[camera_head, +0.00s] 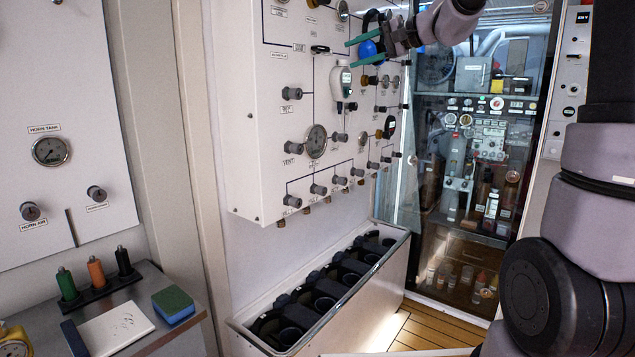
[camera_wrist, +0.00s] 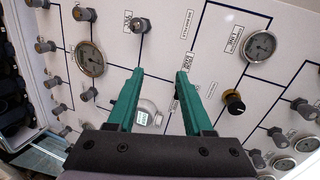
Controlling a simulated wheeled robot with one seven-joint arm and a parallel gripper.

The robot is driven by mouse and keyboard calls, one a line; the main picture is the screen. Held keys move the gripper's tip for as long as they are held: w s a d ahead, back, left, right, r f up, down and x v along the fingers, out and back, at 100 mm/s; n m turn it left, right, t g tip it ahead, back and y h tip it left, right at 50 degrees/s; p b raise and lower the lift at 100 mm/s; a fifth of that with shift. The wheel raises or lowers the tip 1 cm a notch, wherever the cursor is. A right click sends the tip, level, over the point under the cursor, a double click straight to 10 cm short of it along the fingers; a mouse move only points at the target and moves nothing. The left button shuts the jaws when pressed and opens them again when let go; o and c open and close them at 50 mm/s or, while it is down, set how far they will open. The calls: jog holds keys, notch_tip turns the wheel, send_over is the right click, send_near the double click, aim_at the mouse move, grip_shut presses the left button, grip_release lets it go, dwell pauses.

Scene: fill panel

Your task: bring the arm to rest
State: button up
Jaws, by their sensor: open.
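My gripper (camera_head: 362,50) is in front of the upper part of the white fill panel (camera_head: 262,120) in the head view. Its two green fingers are apart with nothing between them. In the wrist view my gripper (camera_wrist: 158,85) points at the panel face, fingers spread. A white and grey handheld device with a small green display (camera_head: 342,82) is on the panel just below and left of the fingers. My arm comes in from the upper right.
Gauges (camera_head: 316,141) and several grey knobs stick out from the panel. Below it is a long bin (camera_head: 262,324) with dark cylinders. A glass-fronted cabinet (camera_head: 470,150) stands at the back right. A grey counter at lower left holds a blue-green sponge (camera_head: 173,305) and a white tablet-like board (camera_head: 112,328).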

jog(key=s+d+f+h, duration=0.3)
jog(key=s+d+f, duration=0.1)
jog(key=s, duration=0.6)
jog(key=s+d+f+n+g+h, duration=0.1)
jog(key=s+d+f+h, duration=0.2)
jog(key=s, duration=0.7)
jog(key=s+d+f+h, duration=0.4)
jog(key=s+d+f, duration=0.2)
jog(key=s+f, duration=0.2)
jog(key=shift+s+d+f+n, duration=0.15)
jog(key=shift+s+d+n, duration=0.2)
jog(key=shift+s, duration=0.55)
